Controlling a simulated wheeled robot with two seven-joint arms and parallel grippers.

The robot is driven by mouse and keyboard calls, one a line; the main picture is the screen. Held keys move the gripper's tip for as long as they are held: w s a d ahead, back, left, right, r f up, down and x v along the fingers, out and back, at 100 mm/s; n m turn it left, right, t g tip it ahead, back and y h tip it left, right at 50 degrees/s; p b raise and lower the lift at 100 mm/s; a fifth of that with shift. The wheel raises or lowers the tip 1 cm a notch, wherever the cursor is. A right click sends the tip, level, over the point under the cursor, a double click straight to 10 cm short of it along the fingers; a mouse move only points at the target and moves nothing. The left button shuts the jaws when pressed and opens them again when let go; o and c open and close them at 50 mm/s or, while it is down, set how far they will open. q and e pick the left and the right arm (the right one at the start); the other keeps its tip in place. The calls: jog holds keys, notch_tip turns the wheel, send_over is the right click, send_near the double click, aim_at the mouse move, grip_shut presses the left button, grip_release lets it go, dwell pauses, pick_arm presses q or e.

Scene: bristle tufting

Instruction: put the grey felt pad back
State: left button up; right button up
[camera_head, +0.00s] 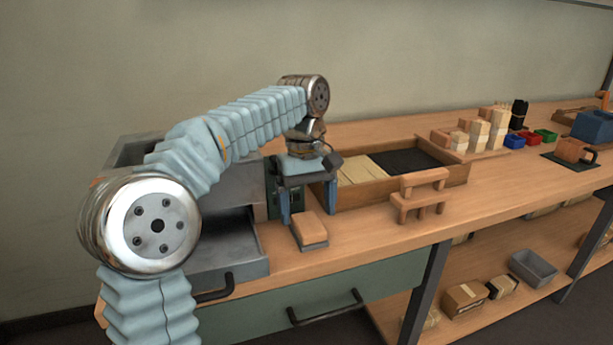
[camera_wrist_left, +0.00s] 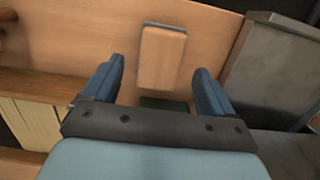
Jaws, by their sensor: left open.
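A wooden block with a thin grey layer under it (camera_head: 310,231) lies on the bench, just in front of my left gripper; the grey layer may be the felt pad, but I cannot tell for sure. The block also shows in the left wrist view (camera_wrist_left: 161,60), between and beyond the fingertips. My left gripper (camera_head: 309,203) points down over the bench, open, with nothing between its fingers. A wooden tray (camera_head: 445,184) to the right holds pale strips and a dark, flat patch (camera_head: 404,161). My right gripper is out of view.
A grey metal box with an open drawer (camera_head: 215,262) stands left of the block. A small wooden step stand (camera_head: 420,196) is in front of the tray. Blocks (camera_head: 470,130) and coloured bins (camera_head: 528,138) stand farther right. The bench front between block and stand is clear.

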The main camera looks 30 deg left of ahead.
aim_at(306, 219)
pick_arm(q)
notch_tip(306, 219, up, 8)
jog(key=shift+w+a, duration=0.3)
jog(key=shift+a, duration=0.05)
